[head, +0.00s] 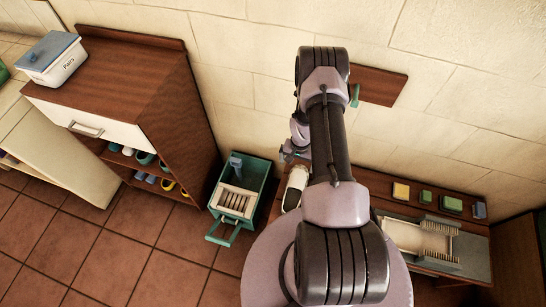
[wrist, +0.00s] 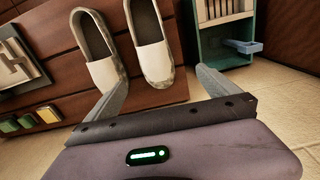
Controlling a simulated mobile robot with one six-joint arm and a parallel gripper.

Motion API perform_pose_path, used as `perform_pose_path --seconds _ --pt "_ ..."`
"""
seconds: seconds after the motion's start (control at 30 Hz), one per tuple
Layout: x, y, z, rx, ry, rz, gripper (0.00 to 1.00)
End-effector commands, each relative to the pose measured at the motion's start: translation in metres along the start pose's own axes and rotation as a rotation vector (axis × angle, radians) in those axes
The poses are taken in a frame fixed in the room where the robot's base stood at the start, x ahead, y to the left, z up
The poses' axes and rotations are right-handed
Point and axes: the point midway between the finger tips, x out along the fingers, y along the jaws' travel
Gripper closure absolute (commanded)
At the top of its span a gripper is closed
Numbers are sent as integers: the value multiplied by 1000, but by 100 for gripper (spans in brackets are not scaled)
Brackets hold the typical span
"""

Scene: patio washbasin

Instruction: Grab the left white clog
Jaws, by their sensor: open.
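Two white clogs with grey-brown edges stand side by side on a dark wooden bench in the wrist view. The clog on the right there (wrist: 156,58) lies between and just beyond the spread fingers of my gripper (wrist: 160,77). The other clog (wrist: 104,70) is to its left, beyond the left fingertip. My gripper is open and empty. In the head view, one white clog (head: 295,186) shows left of my arm, just below my gripper (head: 292,155); this is the left one there. My arm hides the other clog. I cannot tell whether a finger touches a clog.
A green crate (head: 264,197) with a slatted insert stands on the floor left of the bench (head: 385,182). A brown shoe cabinet (head: 165,85) stands further left.

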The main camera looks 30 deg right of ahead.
Motion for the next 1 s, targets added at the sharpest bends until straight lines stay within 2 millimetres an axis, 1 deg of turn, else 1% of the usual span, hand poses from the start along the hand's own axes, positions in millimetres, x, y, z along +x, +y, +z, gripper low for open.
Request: perform_pose_path --seconds 0.03,0.07,0.2,0.3,0.4,0.57,0.63,0.8,0.83,0.9,1.0 --pt "12 2 3 2 -4 2 0" --pt "20 2 3 2 -4 2 0" --pt "65 2 3 1 -5 2 0" --pt "94 2 4 1 -5 2 0" --pt "115 2 3 1 -5 2 0" --pt "128 2 3 1 -5 2 0" --pt "136 4 3 1 -5 2 0" --pt "172 7 3 1 -5 2 0" --pt "176 7 3 1 -5 2 0" --pt "179 7 3 0 -4 2 0" --pt "176 7 2 0 -4 1 0"
